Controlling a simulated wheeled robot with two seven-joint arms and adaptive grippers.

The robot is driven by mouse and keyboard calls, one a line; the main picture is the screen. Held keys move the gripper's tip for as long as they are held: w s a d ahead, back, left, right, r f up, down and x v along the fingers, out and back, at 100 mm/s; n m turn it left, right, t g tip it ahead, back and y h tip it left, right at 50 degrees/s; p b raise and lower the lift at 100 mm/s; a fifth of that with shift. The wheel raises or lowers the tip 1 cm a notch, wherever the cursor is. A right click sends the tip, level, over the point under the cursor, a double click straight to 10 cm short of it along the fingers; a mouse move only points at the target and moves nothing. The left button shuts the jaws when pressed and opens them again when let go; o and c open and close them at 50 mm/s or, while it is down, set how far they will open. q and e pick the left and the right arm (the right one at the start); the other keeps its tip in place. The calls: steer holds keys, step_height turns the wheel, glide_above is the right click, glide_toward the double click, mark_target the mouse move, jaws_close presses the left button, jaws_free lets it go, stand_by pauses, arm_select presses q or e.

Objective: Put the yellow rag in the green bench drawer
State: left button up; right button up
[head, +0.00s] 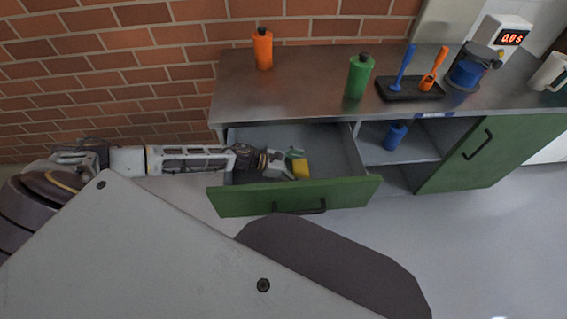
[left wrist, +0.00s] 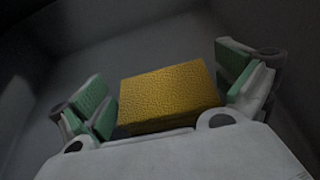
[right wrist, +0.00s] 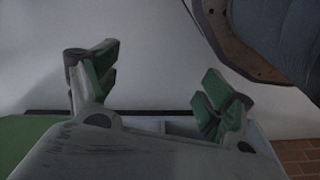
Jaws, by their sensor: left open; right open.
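The green bench drawer (head: 240,203) is pulled open below the bench top. The yellow rag (head: 301,168) is inside the drawer area, at the fingers of my left gripper (head: 292,162). In the left wrist view the rag (left wrist: 170,95) is a yellow block between the two green-padded fingers, with gaps on both sides. My left gripper (left wrist: 165,100) is open. Whether the rag rests on the drawer floor is hard to tell. My right gripper (right wrist: 160,95) is open and empty in the right wrist view; I cannot pick it out in the head view.
On the bench top (head: 300,93) stand an orange bottle (head: 263,50), a green bottle (head: 358,78) and a black tray (head: 410,92) with blue and orange tools. A blue item (head: 396,135) sits on the open shelf. A green cabinet door (head: 500,150) is to the right.

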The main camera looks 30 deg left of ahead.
arm_select(q)
steer(key=shift+r, duration=0.3)
steer(key=shift+r+p, duration=0.25)
steer(key=shift+p, duration=0.2)
steer(key=shift+a, duration=0.15)
steer(key=shift+v, duration=4.7)
steer(key=shift+s+a+r, duration=0.1)
steer(key=shift+s+a, duration=0.05)
steer(key=shift+a, duration=0.05)
steer(key=shift+s+a+r, duration=0.2)
steer(key=shift+s+a, duration=0.05)
steer(key=shift+a, duration=0.1)
steer(key=shift+s+a+r+p, duration=0.15)
steer(key=shift+a+r+p, duration=0.05)
steer(key=shift+a+p, duration=0.15)
arm_select(e)
steer(key=shift+s+d+f, duration=0.2)
steer(key=shift+d+f, duration=0.05)
steer(key=shift+f, duration=0.55)
steer(key=shift+s+d+f, duration=0.25)
steer(key=shift+f, duration=0.6)
steer(key=shift+s+d+f, duration=0.2)
steer(key=shift+d+f, duration=0.05)
steer(key=shift+f, duration=0.55)
steer(key=shift+w+d+r, duration=0.1)
steer(key=shift+w+r, duration=0.05)
steer(key=shift+w, duration=0.15)
